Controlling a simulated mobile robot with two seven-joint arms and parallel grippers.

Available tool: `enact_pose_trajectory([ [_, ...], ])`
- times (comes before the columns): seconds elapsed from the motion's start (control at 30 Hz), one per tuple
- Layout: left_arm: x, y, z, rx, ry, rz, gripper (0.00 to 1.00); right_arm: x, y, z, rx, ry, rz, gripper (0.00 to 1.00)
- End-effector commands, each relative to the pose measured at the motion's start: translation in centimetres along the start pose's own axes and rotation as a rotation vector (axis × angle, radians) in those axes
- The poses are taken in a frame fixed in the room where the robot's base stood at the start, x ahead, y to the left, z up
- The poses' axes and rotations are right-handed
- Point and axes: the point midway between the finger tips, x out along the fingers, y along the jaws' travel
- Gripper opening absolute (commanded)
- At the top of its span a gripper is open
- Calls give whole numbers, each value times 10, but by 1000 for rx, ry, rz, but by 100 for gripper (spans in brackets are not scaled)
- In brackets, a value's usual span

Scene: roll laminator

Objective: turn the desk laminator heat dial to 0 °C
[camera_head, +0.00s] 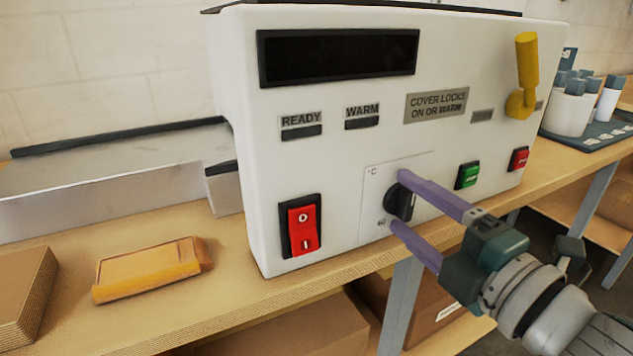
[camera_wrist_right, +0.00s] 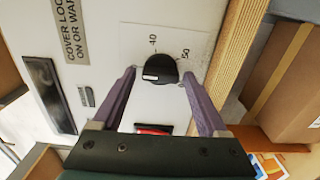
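The laminator (camera_head: 340,170) is a white box with a blank dark display (camera_head: 338,55). Its heat dial (camera_head: 400,201) is a black round knob on a pale scale plate marked °C, low on the front. My left gripper is not in view.
A red rocker switch (camera_head: 302,226) is left of the dial; green (camera_head: 467,175) and red (camera_head: 519,159) buttons are right. A yellow lever (camera_head: 525,75) is upper right. An orange block (camera_head: 150,270) lies on the wooden bench. White cylinders (camera_head: 570,108) stand at the far right.

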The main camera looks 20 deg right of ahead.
Motion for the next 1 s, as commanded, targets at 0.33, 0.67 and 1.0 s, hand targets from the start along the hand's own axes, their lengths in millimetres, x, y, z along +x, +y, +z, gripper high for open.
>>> enact_pose_trajectory([
  [0.33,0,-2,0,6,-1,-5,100,-2,0,0,2,-1,-1,85],
  [0.67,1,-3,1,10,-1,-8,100,-57,-2,0,3,-2,-5,85],
  [1.0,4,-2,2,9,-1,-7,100,-98,0,0,1,-1,0,85],
])
